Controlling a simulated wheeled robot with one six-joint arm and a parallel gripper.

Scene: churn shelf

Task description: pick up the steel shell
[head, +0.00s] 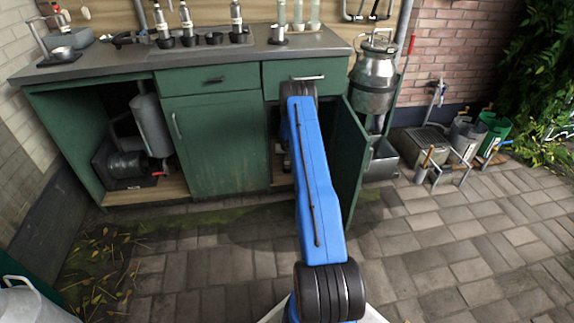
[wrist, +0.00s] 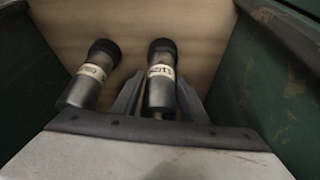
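In the wrist view two steel shells with black ends and pale labels lie or stand near the wooden cabinet floor; I cannot tell which. The right steel shell (wrist: 161,92) is between the two grey fingers of my gripper (wrist: 160,78). The fingers are spread on both sides of it, with a narrow gap seeming to show. Its lower end is hidden behind my gripper's body. The left steel shell (wrist: 83,86) is tilted in the picture, outside the left finger. The label writing is too blurred to read. In the head view my gripper is hidden inside the cabinet.
Green cabinet walls stand close at the left and right (wrist: 270,85) of the gripper. In the head view the open cabinet door (head: 350,160) is right of my arm, and a drawer front (head: 300,76) is above. A steel churn (head: 374,75) stands beyond the door.

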